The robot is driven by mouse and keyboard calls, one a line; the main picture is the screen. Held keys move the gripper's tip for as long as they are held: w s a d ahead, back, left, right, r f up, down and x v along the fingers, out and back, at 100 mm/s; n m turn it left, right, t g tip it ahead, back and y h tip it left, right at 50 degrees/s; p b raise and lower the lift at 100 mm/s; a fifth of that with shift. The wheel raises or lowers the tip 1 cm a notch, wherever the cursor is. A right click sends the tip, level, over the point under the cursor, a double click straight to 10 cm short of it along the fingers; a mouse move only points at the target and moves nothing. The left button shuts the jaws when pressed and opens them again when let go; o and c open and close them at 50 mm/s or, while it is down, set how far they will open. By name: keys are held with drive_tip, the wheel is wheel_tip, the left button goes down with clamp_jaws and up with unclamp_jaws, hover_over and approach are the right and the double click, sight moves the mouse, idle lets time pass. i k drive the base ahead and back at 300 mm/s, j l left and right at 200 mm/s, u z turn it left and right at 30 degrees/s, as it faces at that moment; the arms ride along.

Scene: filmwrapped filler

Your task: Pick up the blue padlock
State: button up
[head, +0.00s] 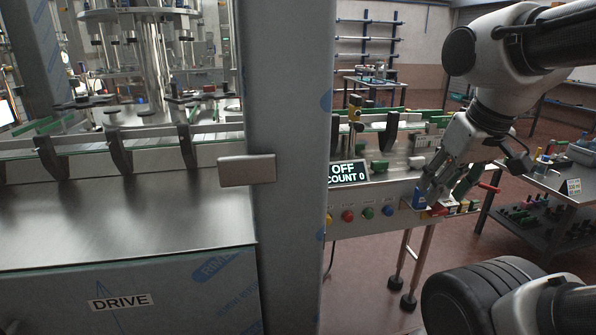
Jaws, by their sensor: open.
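The blue padlock (419,199) appears as a small blue block at the right end of the machine's front panel, beside small red and yellow pieces. My gripper (440,190) reaches down from the upper right, with its fingers open just above and to the right of the blue block. One finger is close to the block or overlaps it in the picture; I cannot tell whether they touch. The padlock's shackle cannot be made out.
The control panel carries a display (348,172) reading OFF COUNT 0, and red (348,216), green (368,212) and blue (387,210) buttons. A grey post (285,120) stands left of the panel. A side table (560,180) with small items stands at the right.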

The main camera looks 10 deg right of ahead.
sight(418, 200)
drive_tip(key=z, duration=0.85)
drive_tip(key=i+j+u, duration=0.1)
drive_tip(key=j+u, duration=0.25)
drive_tip(key=i+j+u, duration=0.1)
drive_tip(key=j+u, duration=0.25)
